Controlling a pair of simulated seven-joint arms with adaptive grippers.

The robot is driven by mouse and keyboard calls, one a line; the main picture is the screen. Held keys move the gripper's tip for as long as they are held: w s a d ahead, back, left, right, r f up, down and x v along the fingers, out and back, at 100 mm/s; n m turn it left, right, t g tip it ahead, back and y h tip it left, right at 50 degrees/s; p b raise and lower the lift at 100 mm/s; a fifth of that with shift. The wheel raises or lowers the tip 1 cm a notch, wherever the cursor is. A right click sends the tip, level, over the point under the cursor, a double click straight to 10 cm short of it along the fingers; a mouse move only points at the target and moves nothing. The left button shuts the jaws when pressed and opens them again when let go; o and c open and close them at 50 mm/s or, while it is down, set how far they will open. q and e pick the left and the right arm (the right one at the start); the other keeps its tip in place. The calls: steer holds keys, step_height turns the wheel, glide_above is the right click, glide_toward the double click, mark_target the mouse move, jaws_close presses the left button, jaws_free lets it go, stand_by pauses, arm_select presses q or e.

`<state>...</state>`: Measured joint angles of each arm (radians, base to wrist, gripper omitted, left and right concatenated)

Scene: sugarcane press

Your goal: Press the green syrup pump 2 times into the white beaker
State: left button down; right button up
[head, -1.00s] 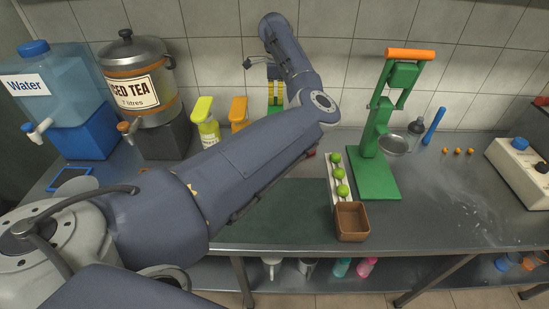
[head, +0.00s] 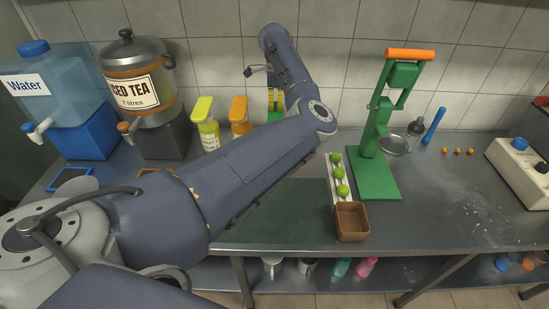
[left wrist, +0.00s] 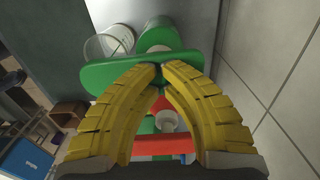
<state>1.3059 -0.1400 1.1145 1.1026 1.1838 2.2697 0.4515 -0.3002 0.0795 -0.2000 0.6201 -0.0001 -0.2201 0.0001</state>
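The green syrup pump (left wrist: 110,76) shows in the left wrist view as a long green head, with a green-rimmed, pale-labelled round part (left wrist: 158,38) beyond it. A whitish beaker (left wrist: 106,42) stands beside it at the upper left. My left gripper (left wrist: 160,70) has yellow fingers with their tips together, over the middle of the green head. Whether the tips touch it is not clear. In the head view my left gripper (head: 275,98) is small at the back wall, and my arm hides most of the pump and the beaker. My right gripper does not show.
A yellow-topped bottle (head: 207,125) and an orange-topped bottle (head: 240,116) stand left of my gripper. A red bar (left wrist: 150,145) lies close below the fingers in the wrist view. A green press (head: 375,175) and limes (head: 340,174) are to the right. The tiled wall is close behind.

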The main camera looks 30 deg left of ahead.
arm_select(q)
steer(key=shift+f, duration=0.35)
steer(key=shift+r, duration=3.1)
steer(key=shift+f, duration=0.15)
steer(key=shift+f, duration=1.5)
